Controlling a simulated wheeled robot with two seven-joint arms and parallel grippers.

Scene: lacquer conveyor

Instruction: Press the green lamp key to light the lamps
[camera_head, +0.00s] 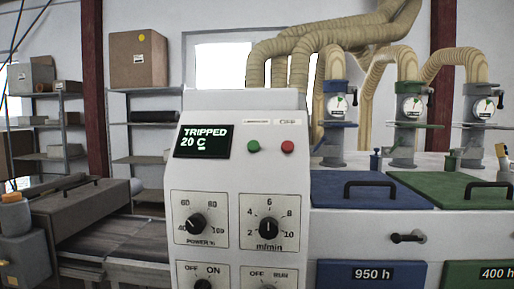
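The white control panel (244,170) stands upright in the middle of the head view. Near its top right the green lamp key (254,147) sits left of a red key (288,147). A label strip above them is too small to read in part; the part over the red key seems to read OFF. Left of the keys, a dark display (203,142) reads "TRIPPED 20 C". Neither of my grippers shows in the view, and nothing touches the green key.
Below are a power dial (196,224), a speed dial (269,227) and two switches cut off at the bottom. Right stand lamp housings with gauges (411,107), hoses and blue (345,203) and green lids. A conveyor (125,238) lies left; shelves stand behind.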

